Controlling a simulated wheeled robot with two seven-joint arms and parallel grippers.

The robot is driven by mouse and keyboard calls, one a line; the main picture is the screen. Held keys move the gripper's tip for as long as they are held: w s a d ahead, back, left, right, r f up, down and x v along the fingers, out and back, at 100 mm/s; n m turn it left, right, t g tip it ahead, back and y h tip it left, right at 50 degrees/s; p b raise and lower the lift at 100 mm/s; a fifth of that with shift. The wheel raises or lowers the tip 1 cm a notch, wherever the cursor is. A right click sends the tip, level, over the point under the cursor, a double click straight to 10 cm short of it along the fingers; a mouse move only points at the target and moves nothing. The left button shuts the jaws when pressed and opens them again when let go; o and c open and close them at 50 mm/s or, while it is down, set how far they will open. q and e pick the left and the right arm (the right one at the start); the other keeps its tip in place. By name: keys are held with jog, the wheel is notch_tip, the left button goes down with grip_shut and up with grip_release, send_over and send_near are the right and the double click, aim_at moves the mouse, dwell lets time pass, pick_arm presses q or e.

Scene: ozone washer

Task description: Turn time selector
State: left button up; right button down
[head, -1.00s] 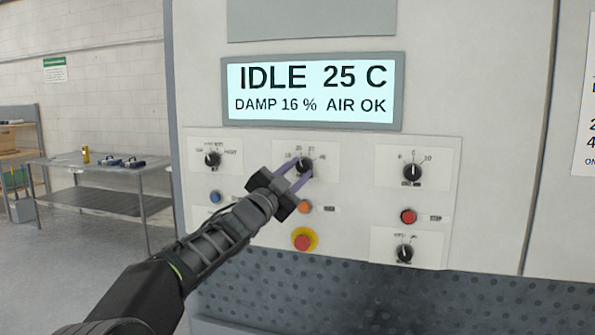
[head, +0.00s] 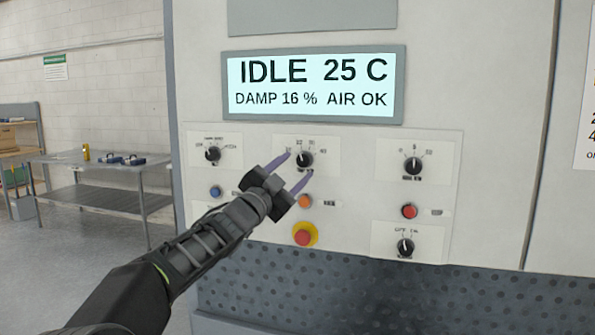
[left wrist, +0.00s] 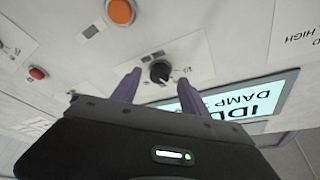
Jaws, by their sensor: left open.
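The time selector (head: 304,160) is a black round knob on a white plate with number marks, in the upper middle of the control panel. It also shows in the left wrist view (left wrist: 159,71). My left gripper (head: 298,171) is in front of the panel, just below and left of the knob in the head view. Its two purple fingers are spread wide, with the knob in the gap between them in the wrist view. The fingers look apart from the knob. My right gripper is not in view.
Other black knobs sit left (head: 212,154), right (head: 412,166) and lower right (head: 405,247). Blue (head: 215,192), orange (head: 305,202) and red (head: 409,211) buttons and a red emergency button on yellow (head: 304,235) are close by. The display (head: 313,86) above reads IDLE 25 C.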

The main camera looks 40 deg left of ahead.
pick_arm(q)
jog(key=b+v, duration=0.1)
jog(key=v, duration=0.4)
jog(key=shift+s+d+f+b, duration=0.1)
jog(key=shift+s+b, duration=0.15)
jog(key=shift+b, duration=0.05)
